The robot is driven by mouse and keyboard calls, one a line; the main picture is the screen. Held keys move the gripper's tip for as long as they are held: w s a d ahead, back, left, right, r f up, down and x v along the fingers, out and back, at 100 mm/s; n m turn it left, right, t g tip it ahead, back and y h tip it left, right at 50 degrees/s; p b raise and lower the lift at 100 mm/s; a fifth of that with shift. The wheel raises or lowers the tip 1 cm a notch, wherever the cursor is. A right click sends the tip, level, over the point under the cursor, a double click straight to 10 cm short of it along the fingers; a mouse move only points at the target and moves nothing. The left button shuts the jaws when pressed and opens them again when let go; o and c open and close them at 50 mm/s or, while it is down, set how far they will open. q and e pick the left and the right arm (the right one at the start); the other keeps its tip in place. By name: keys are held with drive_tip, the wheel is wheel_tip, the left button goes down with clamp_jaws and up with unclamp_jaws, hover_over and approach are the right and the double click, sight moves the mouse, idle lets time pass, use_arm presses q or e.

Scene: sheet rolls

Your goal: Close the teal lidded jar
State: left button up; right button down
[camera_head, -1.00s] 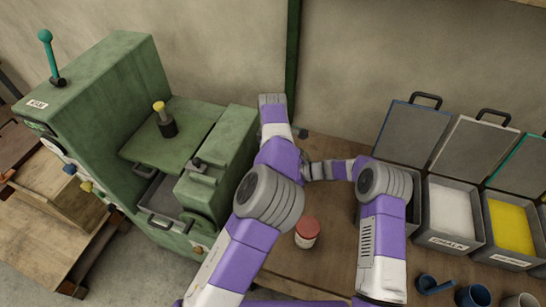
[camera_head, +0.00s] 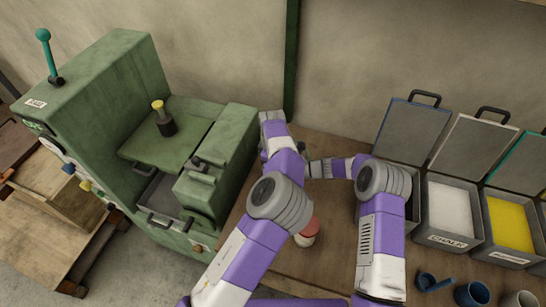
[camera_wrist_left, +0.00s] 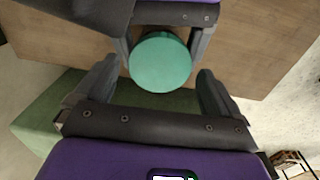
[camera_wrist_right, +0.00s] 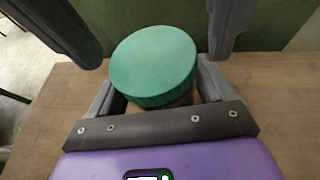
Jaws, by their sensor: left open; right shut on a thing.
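The teal lid (camera_wrist_left: 160,62) of the jar shows from above in the left wrist view. In the right wrist view the lid (camera_wrist_right: 153,62) covers the jar's top, and only a sliver of the body shows below it; I cannot tell how tightly it sits. My right gripper (camera_wrist_right: 157,78) is shut on the jar below the lid, a finger on each side. My left gripper (camera_wrist_left: 157,70) is open above the lid, its fingers spread wider than the lid and apart from it. In the head view my arms hide the jar and both fingertips.
A red-lidded jar (camera_head: 306,232) stands on the wooden table (camera_head: 318,262), partly behind my left arm. A green machine (camera_head: 100,100) stands at the left. Open-lidded bins with white (camera_head: 448,207) and yellow (camera_head: 511,226) contents line the right. Blue cups (camera_head: 473,294) stand at the front right.

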use_arm(q)
drive_tip(key=shift+f, duration=0.45)
drive_tip(key=c, duration=1.1)
drive_tip(key=shift+m, duration=0.9)
drive_tip(key=o, duration=1.2)
drive_tip(key=shift+c, duration=0.2)
drive_tip(key=shift+r, duration=0.1)
wheel_tip(320, 180, up, 12)
drive_tip(key=shift+s, duration=0.3)
